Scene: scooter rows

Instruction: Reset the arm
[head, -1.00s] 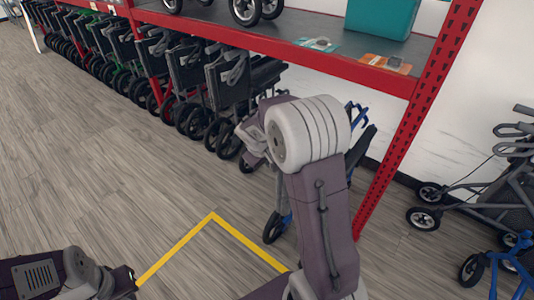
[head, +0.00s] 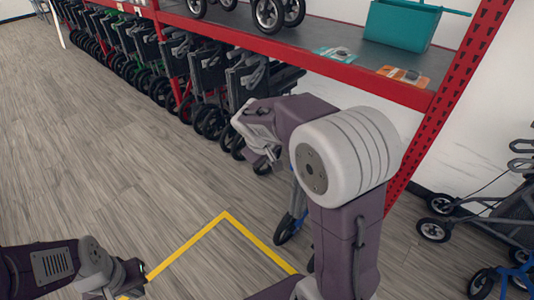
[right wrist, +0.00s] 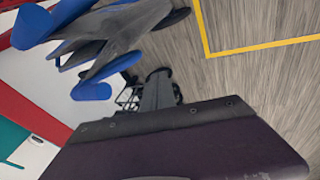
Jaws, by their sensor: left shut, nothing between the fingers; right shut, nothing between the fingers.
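My left gripper (head: 136,277) is low at the left of the head view, shut and empty, above the floor beside a yellow line. My right arm rises in the middle of the head view, its forearm pointing away towards the row of wheeled walkers.
A red shelf rack (head: 330,67) holds cards and a teal basket (head: 402,24). Dark folded walkers (head: 200,75) stand below. A blue-framed walker (head: 290,222) is partly behind my right arm. Another grey walker (head: 505,205) stands at right. The grey floor (head: 100,160) at left is clear.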

